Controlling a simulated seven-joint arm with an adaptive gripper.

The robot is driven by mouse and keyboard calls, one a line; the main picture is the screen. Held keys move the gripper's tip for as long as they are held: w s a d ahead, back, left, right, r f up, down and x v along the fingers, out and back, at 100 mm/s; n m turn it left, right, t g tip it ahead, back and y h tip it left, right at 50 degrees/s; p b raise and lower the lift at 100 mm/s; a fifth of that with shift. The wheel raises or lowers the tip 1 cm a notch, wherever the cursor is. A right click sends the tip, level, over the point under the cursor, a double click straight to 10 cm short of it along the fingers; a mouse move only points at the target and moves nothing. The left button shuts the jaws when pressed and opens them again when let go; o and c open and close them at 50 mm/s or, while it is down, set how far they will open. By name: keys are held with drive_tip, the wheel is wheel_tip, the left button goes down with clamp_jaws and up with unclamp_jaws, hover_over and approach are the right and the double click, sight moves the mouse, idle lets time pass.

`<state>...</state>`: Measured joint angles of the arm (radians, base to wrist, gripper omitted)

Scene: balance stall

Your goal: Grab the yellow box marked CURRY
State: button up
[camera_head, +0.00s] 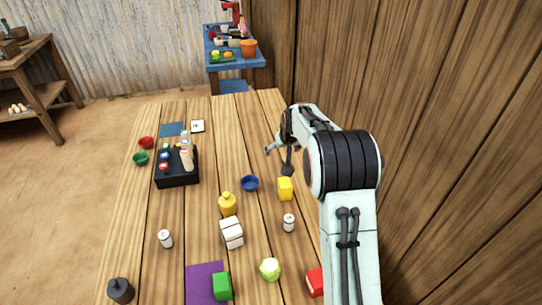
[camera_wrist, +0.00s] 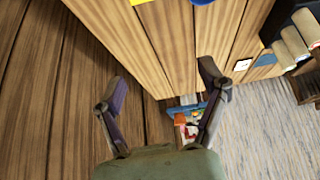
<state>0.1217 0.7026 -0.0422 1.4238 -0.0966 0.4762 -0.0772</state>
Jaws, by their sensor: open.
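A yellow box (camera_head: 285,188) stands on the wooden table, right of the blue bowl; I cannot read any marking on it. A yellow edge (camera_wrist: 139,2), probably the same box, shows at the top of the wrist view. My gripper (camera_head: 279,160) is just beyond the box, toward the far end of the table, apart from it. In the wrist view my gripper (camera_wrist: 163,76) has its fingers spread wide, with nothing between them.
A blue bowl (camera_head: 250,183), yellow jar (camera_head: 228,204), white block (camera_head: 232,233) and white can (camera_head: 288,222) stand near the box. A black crate (camera_head: 177,181) holds bottles at left. A wooden wall (camera_head: 440,120) rises close at right. Bare table lies beyond the bowl.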

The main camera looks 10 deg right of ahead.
drive_tip(key=g, duration=0.2)
hover_over(285, 183)
drive_tip(key=s, duration=0.2)
wheel_tip(285, 183, down, 9)
drive_tip(key=x, duration=0.4)
drive_tip(key=shift+w+f, duration=0.2)
drive_tip(key=shift+f, duration=0.2)
drive_tip(key=shift+w+f, duration=0.25)
drive_tip(key=shift+f, duration=0.3)
drive_tip(key=shift+c, duration=0.3)
drive_tip(key=c, duration=1.2)
